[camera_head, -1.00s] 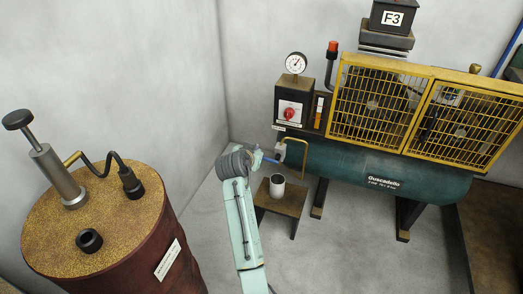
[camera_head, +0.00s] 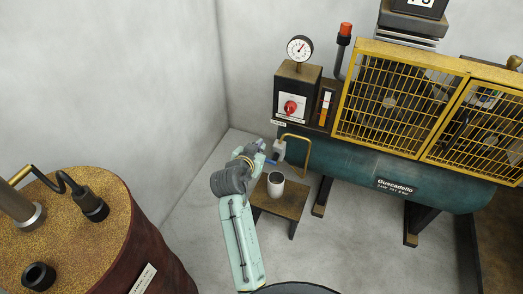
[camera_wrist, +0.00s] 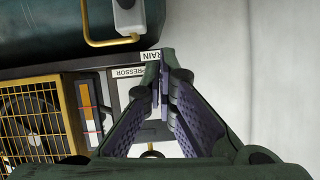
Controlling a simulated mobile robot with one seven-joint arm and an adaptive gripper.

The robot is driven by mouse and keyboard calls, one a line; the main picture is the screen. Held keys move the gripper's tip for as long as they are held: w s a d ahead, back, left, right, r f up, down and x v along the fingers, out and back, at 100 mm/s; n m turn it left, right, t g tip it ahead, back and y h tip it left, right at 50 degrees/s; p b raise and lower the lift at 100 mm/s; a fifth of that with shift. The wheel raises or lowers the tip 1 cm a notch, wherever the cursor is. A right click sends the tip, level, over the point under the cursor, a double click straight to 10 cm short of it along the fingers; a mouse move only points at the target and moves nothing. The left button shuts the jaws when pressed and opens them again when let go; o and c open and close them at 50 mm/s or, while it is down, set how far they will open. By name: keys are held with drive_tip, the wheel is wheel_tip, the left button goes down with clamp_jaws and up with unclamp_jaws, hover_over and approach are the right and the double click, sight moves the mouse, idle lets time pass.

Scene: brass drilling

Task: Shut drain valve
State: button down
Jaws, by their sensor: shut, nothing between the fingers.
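The drain valve (camera_head: 279,150) shows in the head view at the left end of the green tank, a small pale body beside a bent brass pipe (camera_head: 309,152). A bit of blue shows just below it, partly hidden by my arm; I cannot tell the lever's angle. In the wrist view a pale grey block (camera_wrist: 129,18) with the brass pipe is at the top, beyond and left of my fingertips. My gripper (camera_wrist: 163,88) is shut and empty, apart from the block in that view. In the head view my gripper is small and close to the valve.
A white cup (camera_head: 276,186) stands on a low stool (camera_head: 284,206) below the valve. The green tank (camera_head: 360,175) carries a yellow cage (camera_head: 400,105) and a control box with a red knob (camera_head: 291,107). A rusty drum (camera_head: 90,235) stands at left. A DRAIN label (camera_wrist: 150,56) is near my fingers.

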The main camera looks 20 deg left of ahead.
drive_tip(key=x, duration=0.4)
drive_tip(key=shift+r, duration=0.15)
drive_tip(key=f, duration=0.2)
drive_tip(key=f+p, duration=0.1)
drive_tip(key=f, duration=0.1)
drive_tip(key=shift+s+a+f, duration=0.15)
drive_tip(key=shift+a, duration=0.05)
drive_tip(key=shift+s+a+f+n+h+b, duration=0.15)
drive_tip(key=shift+a+f+n+h+b, duration=0.2)
drive_tip(key=shift+f+n+b, duration=0.3)
drive_tip(key=shift+f, duration=0.15)
